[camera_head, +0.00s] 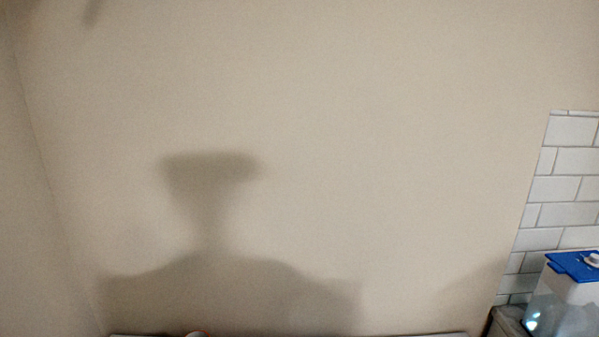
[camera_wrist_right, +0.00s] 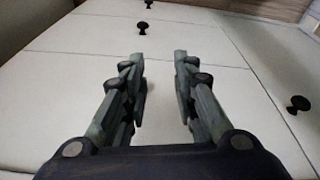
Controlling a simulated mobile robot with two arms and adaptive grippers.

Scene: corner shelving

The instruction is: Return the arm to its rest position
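My right gripper (camera_wrist_right: 160,85) shows in the right wrist view. Its two fingers are apart with nothing between them. Beyond them is a white cabinet front with dark round knobs, and I cannot tell how far off it is. Neither gripper shows in the head view, which is mostly a bare beige wall (camera_head: 400,130) with a shadow on it.
White cabinet fronts (camera_wrist_right: 75,85) carry black knobs, one at the right (camera_wrist_right: 299,104). In the head view a clear container with a blue lid (camera_head: 573,266) stands on a surface at the lower right, by white wall tiles (camera_head: 572,160).

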